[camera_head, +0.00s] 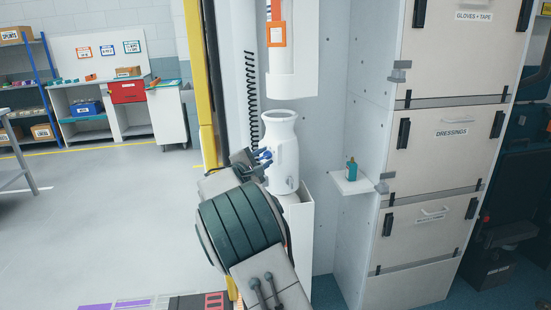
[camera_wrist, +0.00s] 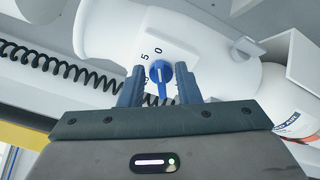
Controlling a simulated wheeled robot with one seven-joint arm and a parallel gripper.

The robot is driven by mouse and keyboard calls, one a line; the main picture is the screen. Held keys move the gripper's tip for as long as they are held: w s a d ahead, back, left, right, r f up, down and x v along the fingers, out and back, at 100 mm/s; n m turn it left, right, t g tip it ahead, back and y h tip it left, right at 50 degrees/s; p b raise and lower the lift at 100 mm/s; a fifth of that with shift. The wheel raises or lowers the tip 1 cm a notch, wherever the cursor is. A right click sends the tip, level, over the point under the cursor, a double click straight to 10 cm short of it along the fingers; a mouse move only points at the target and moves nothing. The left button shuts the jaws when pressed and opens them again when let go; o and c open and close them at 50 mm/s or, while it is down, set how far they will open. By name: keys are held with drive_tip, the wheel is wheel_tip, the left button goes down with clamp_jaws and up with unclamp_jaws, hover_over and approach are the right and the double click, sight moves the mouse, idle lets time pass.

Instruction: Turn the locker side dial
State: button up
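The blue dial (camera_wrist: 160,75) sits on a pale plate on the side of a white cylindrical unit (camera_wrist: 205,62). The numbers 0 and 5 show above it, with others partly hidden by a finger. Its white pointer line points up, roughly toward the 0. In the head view, the dial (camera_head: 265,154) shows as a small blue spot on the upright white unit (camera_head: 283,150). My gripper (camera_wrist: 160,86) has one finger on each side of the dial, with narrow gaps visible. It looks open around the dial; in the head view, my gripper (camera_head: 258,158) is at the unit's left side.
A black coiled cord (camera_head: 251,100) hangs left of the unit, by a yellow post (camera_head: 203,90). A small shelf (camera_head: 352,182) with a teal bottle (camera_head: 351,169) juts out at the right, beside beige lockers (camera_head: 440,150). Open grey floor (camera_head: 110,210) lies to the left.

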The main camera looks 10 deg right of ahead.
drive_tip(key=shift+s+a, duration=0.35)
drive_tip(key=shift+a, duration=0.05)
drive_tip(key=v, duration=1.2)
drive_tip(key=shift+s, duration=0.4)
drive_tip(key=shift+a, duration=0.1)
drive_tip(key=s+d+r+m+g+y+p, duration=0.25)
drive_tip(key=s+d+m+g+p, duration=0.5)
drive_tip(key=s+d, duration=0.75)
drive_tip(key=s+a+r+m+g+y+p, duration=0.1)
drive_tip(key=s+m+y+p, duration=0.3)
drive_tip(key=s, duration=0.7)
drive_tip(key=s+a+r+m+g+y+p, duration=0.1)
drive_tip(key=s+a+m+y+p, duration=0.3)
drive_tip(key=s, duration=0.7)
drive_tip(key=shift+g+y+p, duration=0.3)
drive_tip(key=shift+g+y, duration=0.15)
drive_tip(key=shift+y, duration=0.3)
